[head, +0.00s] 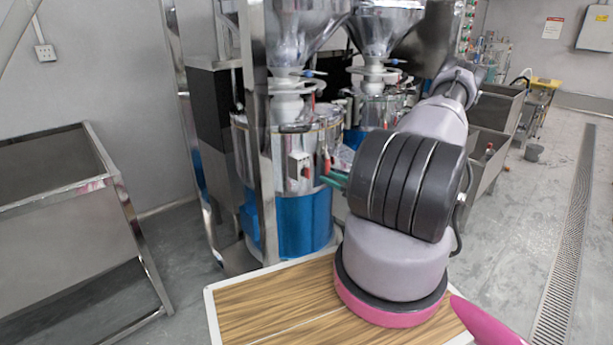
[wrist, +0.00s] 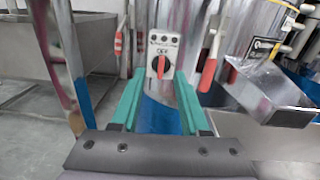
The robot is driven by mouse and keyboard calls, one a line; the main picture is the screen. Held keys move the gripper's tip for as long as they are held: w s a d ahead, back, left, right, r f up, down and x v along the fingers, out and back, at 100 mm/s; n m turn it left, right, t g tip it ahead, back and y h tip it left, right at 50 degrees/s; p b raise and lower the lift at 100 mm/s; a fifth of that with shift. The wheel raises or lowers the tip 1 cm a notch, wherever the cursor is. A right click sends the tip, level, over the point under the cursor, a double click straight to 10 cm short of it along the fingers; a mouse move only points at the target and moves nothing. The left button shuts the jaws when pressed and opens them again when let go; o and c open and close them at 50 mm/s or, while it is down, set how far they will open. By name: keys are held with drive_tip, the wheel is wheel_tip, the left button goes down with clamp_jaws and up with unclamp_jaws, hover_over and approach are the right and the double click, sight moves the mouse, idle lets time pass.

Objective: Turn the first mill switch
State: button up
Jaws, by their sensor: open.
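The first mill (head: 305,225) is a steel drum with a blue lower band and a hopper above. Its switch box (head: 300,167) is small and grey on the drum's front. In the wrist view the switch box (wrist: 163,50) faces me, with a red knob (wrist: 161,67) standing about upright. My gripper (head: 334,178) has green fingers and is to the right of the box in the head view. In the wrist view my gripper (wrist: 159,80) is open and empty, its fingers either side of the knob's line. I cannot tell the remaining distance to the knob.
Red-handled levers (wrist: 208,73) sit right of the switch. A steel chute (wrist: 270,90) juts out farther right. A steel frame post (head: 258,130) stands left of the switch. A second mill (head: 375,105) stands behind. A steel sink (head: 60,190) is at left.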

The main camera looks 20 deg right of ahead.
sight(307, 173)
drive_tip(key=f+x, duration=0.1)
drive_tip(key=x, duration=0.9)
drive_tip(key=shift+w+d+m+h, duration=0.2)
drive_tip(key=shift+m+h, duration=0.1)
drive_tip(key=shift+r, duration=0.1)
clamp_jaws()
